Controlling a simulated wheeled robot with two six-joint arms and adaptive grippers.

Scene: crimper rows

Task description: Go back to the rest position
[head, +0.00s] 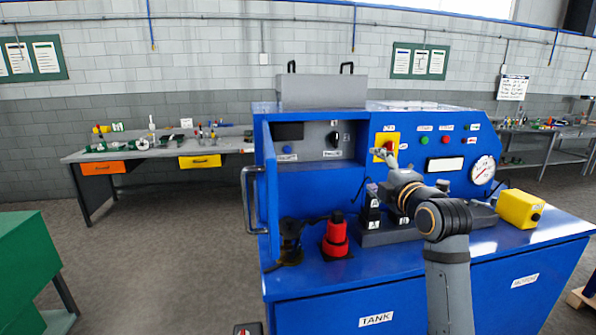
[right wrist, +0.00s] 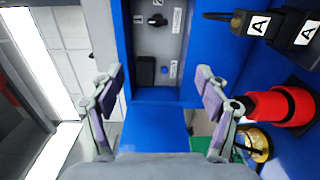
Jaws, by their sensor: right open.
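My right arm reaches up from the bottom right of the head view, over the blue machine's bench. My right gripper (head: 388,160) is in front of the blue panel, near the red switch on a yellow plate (head: 386,147); I cannot tell the gap. In the right wrist view my right gripper (right wrist: 160,82) has its two fingers spread wide with nothing between them. Beyond the fingers is the grey panel (right wrist: 150,45) with a black knob (right wrist: 157,20). My left gripper is not in view.
The blue machine (head: 330,285) has an open door with a handle at left. On its bench are a red cylinder (head: 337,236), a black fitting (head: 290,240), blocks marked A (head: 374,225) and a yellow box (head: 520,208). Open floor lies to the left.

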